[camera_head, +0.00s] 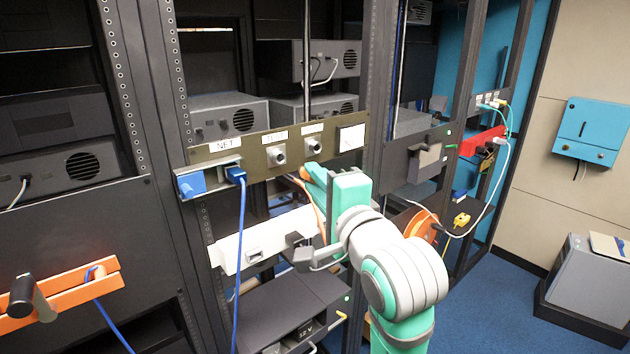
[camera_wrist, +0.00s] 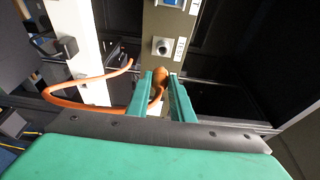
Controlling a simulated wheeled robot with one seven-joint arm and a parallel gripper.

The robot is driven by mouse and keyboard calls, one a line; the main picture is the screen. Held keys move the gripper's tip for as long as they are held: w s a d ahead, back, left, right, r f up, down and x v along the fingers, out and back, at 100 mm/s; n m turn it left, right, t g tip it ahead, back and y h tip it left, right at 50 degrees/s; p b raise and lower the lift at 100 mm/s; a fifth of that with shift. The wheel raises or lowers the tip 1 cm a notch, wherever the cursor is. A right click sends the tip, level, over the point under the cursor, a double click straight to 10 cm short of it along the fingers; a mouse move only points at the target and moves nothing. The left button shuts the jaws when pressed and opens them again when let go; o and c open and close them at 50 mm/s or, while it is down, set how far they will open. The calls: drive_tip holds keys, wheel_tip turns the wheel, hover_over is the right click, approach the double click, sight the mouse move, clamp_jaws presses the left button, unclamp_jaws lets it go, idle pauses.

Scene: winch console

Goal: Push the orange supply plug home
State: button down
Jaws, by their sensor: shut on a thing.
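My gripper (camera_head: 318,176) is in front of the olive panel (camera_head: 210,153), just below its right-hand round socket (camera_head: 312,146). In the wrist view my gripper (camera_wrist: 161,78) is shut on the orange plug (camera_wrist: 160,74), of which only a part shows between the fingers. The orange cable (camera_wrist: 85,107) loops from the plug to the left. Another round socket (camera_wrist: 162,46) is empty beyond the fingertips; it also shows in the head view (camera_head: 276,154). Whether the plug touches the panel or a socket cannot be told.
A blue plug (camera_head: 236,174) with a blue cable sits under the NET label at the panel's left. A white strip (camera_head: 232,256) crosses below the panel, and a dark unit (camera_head: 290,305) juts out under it. An orange handle bar (camera_head: 65,297) is at far left.

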drive_tip(key=shift+w+a, duration=0.85)
drive_tip(key=shift+w, duration=0.3)
drive_tip(key=shift+w+a, duration=0.85)
drive_tip(key=shift+w, duration=0.3)
drive_tip(key=shift+w+a, duration=0.8)
drive_tip(key=shift+w, duration=0.35)
idle(0.6)
drive_tip(key=c, duration=1.5)
unclamp_jaws()
drive_tip(key=v, duration=1.1)
drive_tip(key=shift+w, duration=0.1)
